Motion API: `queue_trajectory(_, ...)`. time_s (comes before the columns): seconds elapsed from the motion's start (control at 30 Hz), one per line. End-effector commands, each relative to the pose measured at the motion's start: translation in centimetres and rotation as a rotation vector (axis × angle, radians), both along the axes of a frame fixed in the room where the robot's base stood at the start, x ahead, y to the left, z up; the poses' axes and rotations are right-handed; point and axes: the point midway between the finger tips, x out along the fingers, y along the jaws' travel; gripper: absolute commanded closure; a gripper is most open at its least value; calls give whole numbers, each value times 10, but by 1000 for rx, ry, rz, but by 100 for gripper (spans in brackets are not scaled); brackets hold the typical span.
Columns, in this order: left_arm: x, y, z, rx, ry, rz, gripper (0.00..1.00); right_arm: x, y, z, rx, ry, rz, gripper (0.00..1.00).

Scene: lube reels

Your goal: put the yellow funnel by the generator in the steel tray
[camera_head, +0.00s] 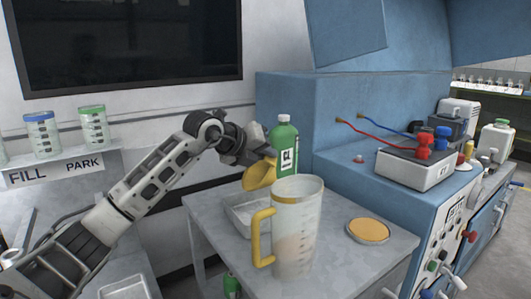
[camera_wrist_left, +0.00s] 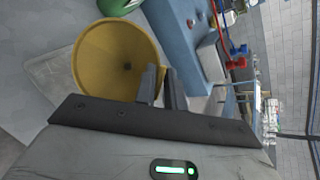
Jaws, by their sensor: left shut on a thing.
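The yellow funnel (camera_head: 259,175) is held by my left gripper (camera_head: 262,150), tilted, above the steel tray (camera_head: 235,217) on the grey table. In the left wrist view the funnel (camera_wrist_left: 112,58) shows its wide mouth, with the shut fingers (camera_wrist_left: 162,85) at its rim. The steel tray (camera_wrist_left: 50,78) lies below and partly behind the funnel in that view. The tray's right side is hidden behind the measuring jug in the head view. The blue generator housing (camera_head: 290,100) stands behind the table. My right gripper is not in view.
A clear measuring jug (camera_head: 298,235) with a yellow handle stands at the table front, close to the tray. A green bottle (camera_head: 285,143) stands behind the funnel. A round yellow-topped lid (camera_head: 368,231) lies at the right. The table's front right is clear.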

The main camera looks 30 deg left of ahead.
Motion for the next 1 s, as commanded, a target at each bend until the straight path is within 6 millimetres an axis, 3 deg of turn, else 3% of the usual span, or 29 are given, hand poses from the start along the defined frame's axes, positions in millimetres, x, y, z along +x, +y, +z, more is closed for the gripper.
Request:
queue_trajectory(0.03, 0, 0, -10, 0, -1, -1, 100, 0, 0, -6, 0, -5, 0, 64)
queue_trajectory(0.4, 0, 0, -45, 1, -1, 0, 100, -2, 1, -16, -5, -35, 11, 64)
queue_trajectory(0.7, 0, 0, -56, 1, -1, 0, 100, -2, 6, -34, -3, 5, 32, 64)
queue_trajectory(0.93, 0, 0, -56, 1, -1, 0, 100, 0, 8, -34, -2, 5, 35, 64)
queue_trajectory(1.0, 0, 0, -56, 1, -1, 0, 75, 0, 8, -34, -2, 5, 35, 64)
